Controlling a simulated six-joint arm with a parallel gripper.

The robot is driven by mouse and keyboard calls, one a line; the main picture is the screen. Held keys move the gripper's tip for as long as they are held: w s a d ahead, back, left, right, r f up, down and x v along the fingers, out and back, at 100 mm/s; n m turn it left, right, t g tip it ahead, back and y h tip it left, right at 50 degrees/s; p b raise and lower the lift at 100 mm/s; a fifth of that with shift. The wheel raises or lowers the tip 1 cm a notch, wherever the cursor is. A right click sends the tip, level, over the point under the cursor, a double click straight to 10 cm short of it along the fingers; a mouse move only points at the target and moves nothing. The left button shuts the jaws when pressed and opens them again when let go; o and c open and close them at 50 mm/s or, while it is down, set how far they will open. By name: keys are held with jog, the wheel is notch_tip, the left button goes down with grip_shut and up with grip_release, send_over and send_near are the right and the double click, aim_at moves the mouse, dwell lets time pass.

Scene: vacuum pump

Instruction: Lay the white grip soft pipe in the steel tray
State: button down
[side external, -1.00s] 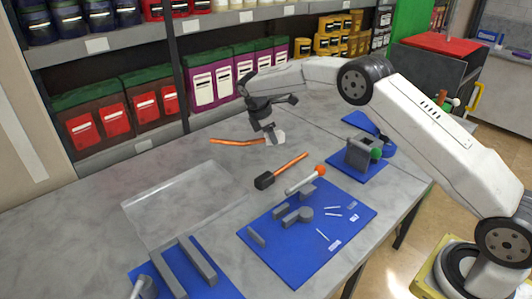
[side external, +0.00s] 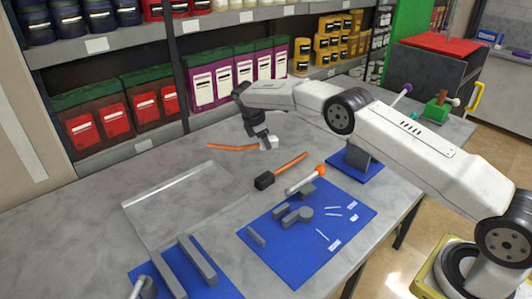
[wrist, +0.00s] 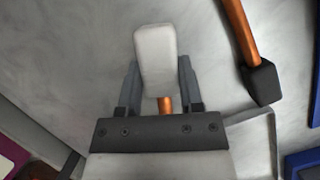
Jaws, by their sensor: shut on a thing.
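The soft pipe with the white grip (side external: 269,142) is held by my gripper (side external: 264,136). Its orange length (side external: 232,147) points left in the side view. In the wrist view the white grip (wrist: 156,62) sits between my two fingers, with a bit of orange showing below it. I cannot tell whether the pipe touches the table. The steel tray (side external: 134,205) is a shallow, see-through-looking pan on the table, left of and nearer the side camera than my gripper. It looks empty.
A second orange pipe with a black grip (side external: 264,181) lies right of the tray; its grip also shows in the wrist view (wrist: 262,83). A white pipe with an orange end (side external: 304,180) lies by the blue mat (side external: 290,265) with grey fixtures. Shelves with boxes line the back.

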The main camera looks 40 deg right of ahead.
aim_at(264, 149)
jog(key=shift+w+f, duration=0.1)
jog(key=shift+w+f, duration=0.15)
jog(key=shift+f, duration=1.55)
jog(key=shift+f, duration=0.15)
jog(key=shift+c, duration=1.2)
grip_release()
jog(key=shift+v, duration=3.85)
jog(key=shift+d, duration=0.1)
